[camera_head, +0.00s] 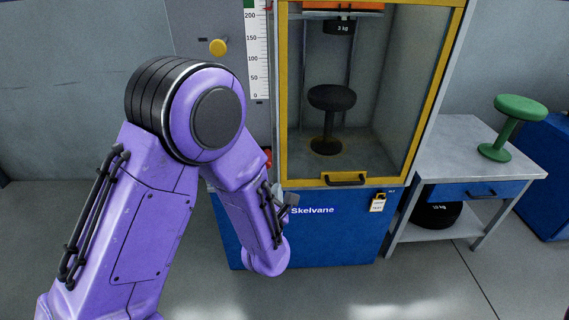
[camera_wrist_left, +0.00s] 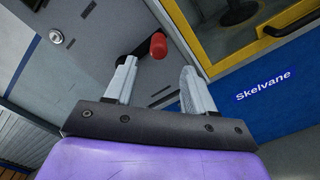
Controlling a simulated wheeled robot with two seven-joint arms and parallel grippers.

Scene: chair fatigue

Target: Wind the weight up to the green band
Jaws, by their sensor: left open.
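The black 3 kg weight (camera_head: 342,28) hangs high inside the yellow-framed cabinet. The vertical scale (camera_head: 258,55) stands left of it, with part of the green band (camera_head: 249,4) at the picture's top edge. A crank with a red knob (camera_wrist_left: 158,46) on a black arm (camera_wrist_left: 138,50) shows in the left wrist view. In the head view only a bit of red (camera_head: 268,158) shows beside my arm. My left gripper (camera_wrist_left: 160,72) is open, with the red knob beyond and between its fingertips. Contact is not clear. My right gripper is out of view.
A black stool (camera_head: 331,100) stands inside the cabinet behind a door with a yellow bottom rail (camera_head: 345,179). A yellow knob (camera_head: 218,47) sits on the grey panel. At right, a side table (camera_head: 440,160) bears a green stool (camera_head: 512,125), with a black weight (camera_head: 437,214) below.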

